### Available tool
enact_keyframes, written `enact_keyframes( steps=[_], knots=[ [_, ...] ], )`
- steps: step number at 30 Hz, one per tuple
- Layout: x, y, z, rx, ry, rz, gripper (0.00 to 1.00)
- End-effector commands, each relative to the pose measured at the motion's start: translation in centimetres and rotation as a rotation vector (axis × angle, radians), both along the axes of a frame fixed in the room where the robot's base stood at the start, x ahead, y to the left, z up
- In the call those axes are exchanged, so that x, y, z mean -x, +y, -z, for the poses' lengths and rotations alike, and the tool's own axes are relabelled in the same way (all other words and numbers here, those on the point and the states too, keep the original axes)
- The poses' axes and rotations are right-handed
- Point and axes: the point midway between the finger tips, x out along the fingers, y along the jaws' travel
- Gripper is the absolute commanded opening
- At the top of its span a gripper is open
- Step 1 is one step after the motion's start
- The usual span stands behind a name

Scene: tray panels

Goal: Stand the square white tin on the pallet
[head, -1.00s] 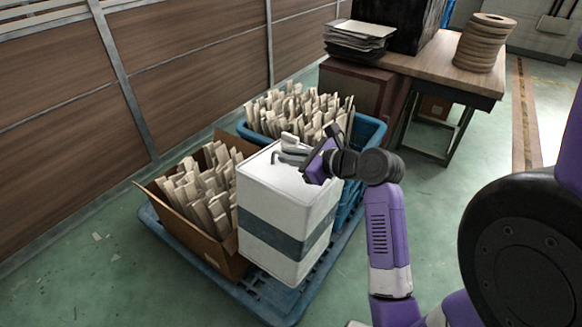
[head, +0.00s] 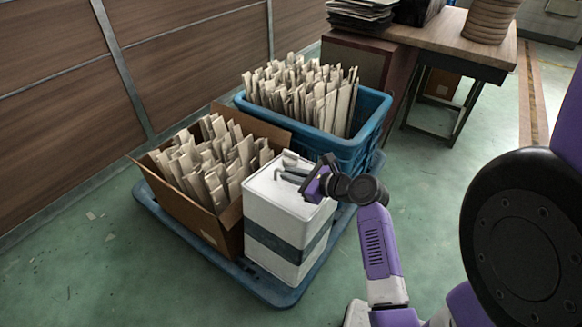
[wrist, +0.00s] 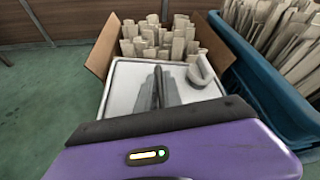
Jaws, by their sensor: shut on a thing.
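The square white tin (head: 285,215), with a grey-blue band around it, is upright over the front right corner of the blue pallet (head: 268,293). Its base appears at pallet level; I cannot tell whether it fully bears on the pallet. My gripper (head: 288,176) reaches in from the right and is shut on the tin at its top. In the wrist view, the fingers of my gripper (wrist: 158,88) lie over the middle of the tin's white top (wrist: 122,88). A curved white fitting stands beside them. What the fingertips pinch is hard to make out.
A cardboard box (head: 188,222) of pale slats stands on the pallet close to the tin's left. A blue crate (head: 362,140) of similar slats stands behind it. A table (head: 455,50) is at the back right. A panelled wall runs along the left.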

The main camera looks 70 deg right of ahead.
Motion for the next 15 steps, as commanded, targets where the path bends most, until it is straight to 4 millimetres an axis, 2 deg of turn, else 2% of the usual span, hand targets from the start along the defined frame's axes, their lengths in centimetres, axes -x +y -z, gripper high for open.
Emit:
enact_keyframes(
  steps=[3, 11, 15],
  knots=[
    [-0.1, -0.1, 1.1, 0.005, -0.007, 0.001, 0.0],
    [-0.1, -0.1, 2.2, 0.005, -0.006, 0.001, 0.0],
    [-0.1, -0.1, 3.9, 0.005, -0.006, 0.001, 0.0]
  ],
)
